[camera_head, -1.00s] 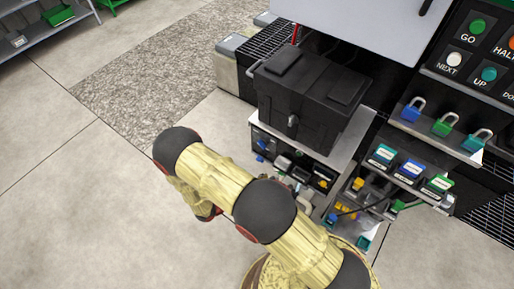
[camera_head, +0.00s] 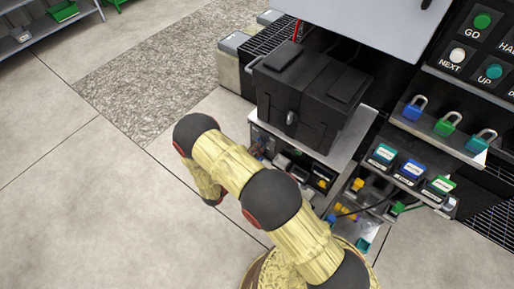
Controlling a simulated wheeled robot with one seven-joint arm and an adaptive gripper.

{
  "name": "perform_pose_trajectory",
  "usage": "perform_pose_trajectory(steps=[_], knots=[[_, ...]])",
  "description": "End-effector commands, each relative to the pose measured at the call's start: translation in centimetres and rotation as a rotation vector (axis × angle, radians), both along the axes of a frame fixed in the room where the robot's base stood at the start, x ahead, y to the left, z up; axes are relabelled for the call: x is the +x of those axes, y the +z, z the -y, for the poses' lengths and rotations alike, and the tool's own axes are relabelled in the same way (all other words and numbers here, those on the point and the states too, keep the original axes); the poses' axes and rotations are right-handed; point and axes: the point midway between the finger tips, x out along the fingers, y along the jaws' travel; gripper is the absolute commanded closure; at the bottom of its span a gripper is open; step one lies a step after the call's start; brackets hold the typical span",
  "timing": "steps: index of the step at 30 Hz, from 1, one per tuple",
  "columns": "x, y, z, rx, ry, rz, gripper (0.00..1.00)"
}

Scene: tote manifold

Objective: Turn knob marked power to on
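I cannot make out a knob marked power in the head view. A dark control panel (camera_head: 458,38) at the upper right carries round buttons: a green one labelled GO (camera_head: 482,21), a white one labelled NEXT (camera_head: 457,55) and a teal one labelled UP (camera_head: 493,71). More of the panel is cut off by the right edge. My arm, pale yellow with black joints, rises from the bottom centre and bends to the left over the floor. Its far end points down, and my gripper cannot be made out, so its state does not show.
A black lidded tote (camera_head: 305,95) sits on a grey stand, with small items on a shelf below. Several padlocks (camera_head: 413,108) stand on a ledge at right, above small labelled boxes (camera_head: 411,171). The floor (camera_head: 70,190) at left is clear.

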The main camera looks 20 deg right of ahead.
Motion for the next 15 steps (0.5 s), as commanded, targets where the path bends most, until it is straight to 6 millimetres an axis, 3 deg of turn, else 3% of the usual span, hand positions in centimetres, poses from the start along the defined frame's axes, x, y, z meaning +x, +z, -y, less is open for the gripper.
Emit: perform_pose_trajectory(steps=[12,15], knots=[[0.6,0.04,0.83,0.001,0.0,0.001,0.7],[0.6,0.04,0.83,0.001,0.0,0.001,0.76]])
